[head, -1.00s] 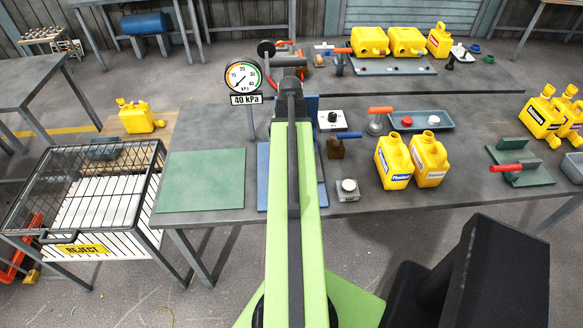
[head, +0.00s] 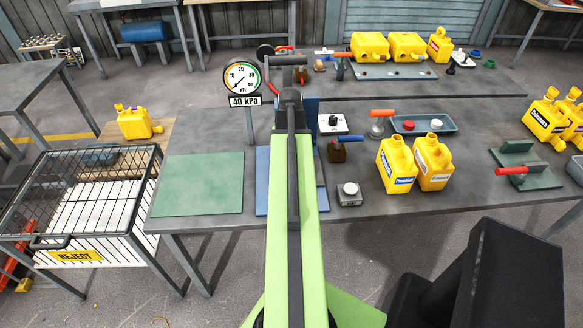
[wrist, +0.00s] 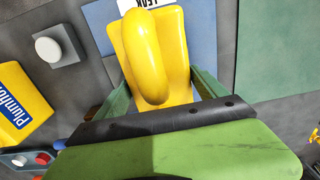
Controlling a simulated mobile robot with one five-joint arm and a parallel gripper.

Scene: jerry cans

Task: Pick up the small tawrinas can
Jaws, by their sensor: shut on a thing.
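In the wrist view my gripper (wrist: 157,82) has its green jaws on either side of a yellow can (wrist: 174,40) with a rounded handle. The jaws are shut on it. No label shows on this can, so I cannot read its name or tell its size. It is over or on a blue mat (wrist: 208,30), beside a white card reading LEAK (wrist: 152,3). In the head view my arm hides the gripper and the held can. Two yellow cans, one marked Plumhof (head: 397,168) and another labelled one (head: 432,165), stand to the right.
A white button box (head: 349,193), blue-handled device (head: 338,150) and tray (head: 440,122) are near the standing cans. A gauge (head: 242,78) rises behind the blue mat. A green mat (head: 198,184) lies clear at left, beside the wire REJECT cage (head: 75,255).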

